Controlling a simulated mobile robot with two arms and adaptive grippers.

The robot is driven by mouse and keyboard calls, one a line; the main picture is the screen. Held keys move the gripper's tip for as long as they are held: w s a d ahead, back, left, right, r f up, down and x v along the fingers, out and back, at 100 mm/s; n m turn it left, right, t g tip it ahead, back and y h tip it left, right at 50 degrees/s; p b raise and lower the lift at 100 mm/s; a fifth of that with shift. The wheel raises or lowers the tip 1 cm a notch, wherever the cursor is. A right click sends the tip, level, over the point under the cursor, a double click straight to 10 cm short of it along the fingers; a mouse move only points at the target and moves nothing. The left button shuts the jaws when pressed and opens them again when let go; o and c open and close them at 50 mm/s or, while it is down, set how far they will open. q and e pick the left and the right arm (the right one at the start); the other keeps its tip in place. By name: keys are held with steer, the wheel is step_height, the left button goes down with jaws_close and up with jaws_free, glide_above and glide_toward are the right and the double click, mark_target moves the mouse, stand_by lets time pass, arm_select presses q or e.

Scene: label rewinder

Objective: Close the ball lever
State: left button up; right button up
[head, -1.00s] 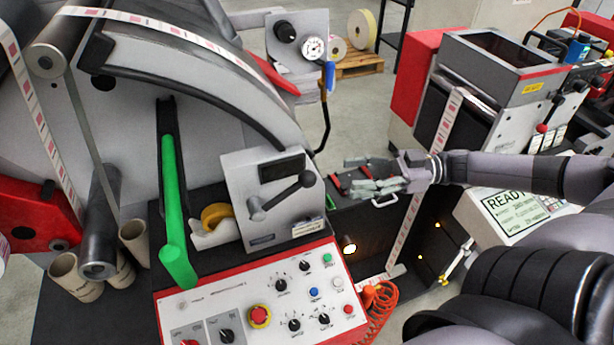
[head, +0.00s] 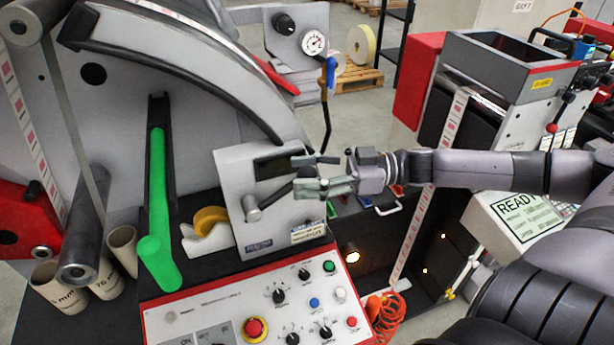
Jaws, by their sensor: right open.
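A dark lever arm (head: 275,196) with a grey cylindrical knob (head: 252,209) at its lower left end is on the front of a grey box (head: 235,170). My right gripper (head: 302,174) reaches in from the right, open, with its fingers pointing left. It is in front of the lever's upper right end and hides it; whether it touches cannot be told. A small blue lever (head: 331,72) sits on the air line beside the gauge. A red ball-ended lever (head: 551,128) is on the machine at far right. My left gripper is not in view.
A control panel (head: 210,310) with buttons and knobs lies below the box. A long green bar (head: 157,200) and a tape roll (head: 210,219) are to its left. A label web (head: 412,235) and a coiled orange hose (head: 385,320) are below my right arm. A pressure gauge (head: 313,42) is above.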

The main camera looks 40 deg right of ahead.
steer(key=shift+c, duration=0.5)
jaws_close()
stand_by(0.3)
